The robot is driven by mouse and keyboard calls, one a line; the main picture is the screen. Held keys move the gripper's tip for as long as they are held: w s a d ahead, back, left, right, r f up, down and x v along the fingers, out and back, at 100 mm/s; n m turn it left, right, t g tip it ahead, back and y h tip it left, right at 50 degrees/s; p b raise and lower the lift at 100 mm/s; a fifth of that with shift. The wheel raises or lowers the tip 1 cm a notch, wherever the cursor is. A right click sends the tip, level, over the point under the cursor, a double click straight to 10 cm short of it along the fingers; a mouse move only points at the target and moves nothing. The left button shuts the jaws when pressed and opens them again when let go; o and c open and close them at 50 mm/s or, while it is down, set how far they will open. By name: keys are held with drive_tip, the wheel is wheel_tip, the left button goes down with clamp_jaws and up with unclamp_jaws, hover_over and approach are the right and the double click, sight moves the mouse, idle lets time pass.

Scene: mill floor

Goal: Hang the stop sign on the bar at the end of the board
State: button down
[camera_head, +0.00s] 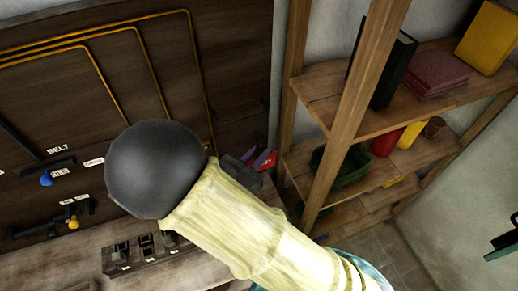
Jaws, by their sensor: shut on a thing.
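A red piece with a white mark, which looks like the stop sign (264,160), shows just past my arm, near the right end of the board. My gripper (244,168) is a dark grey shape beside it, mostly hidden behind my arm, and is shut on the sign. The fingertips do not show clearly. The dark brown board (60,105) stands upright at the left, with yellow conduits and labels. I cannot make out the bar at its end for certain; my arm covers part of that area.
A wooden shelf unit (345,105) stands right of the board, its front post close to my arm. It holds books (437,75), a green crate (340,165) and cans. Below the board is a wooden bench (60,255) with a dark switch block (145,250).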

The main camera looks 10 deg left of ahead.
drive_tip(key=w+a+f+b, duration=0.1)
drive_tip(key=w+a+f, duration=0.1)
drive_tip(key=w+a, duration=0.2)
drive_tip(key=shift+w+a+f+b, duration=0.2)
drive_tip(key=shift+w+a+b, duration=0.15)
drive_tip(key=shift+w, duration=1.45)
drive_tip(key=c, duration=1.3)
unclamp_jaws()
drive_tip(key=shift+a, duration=0.1)
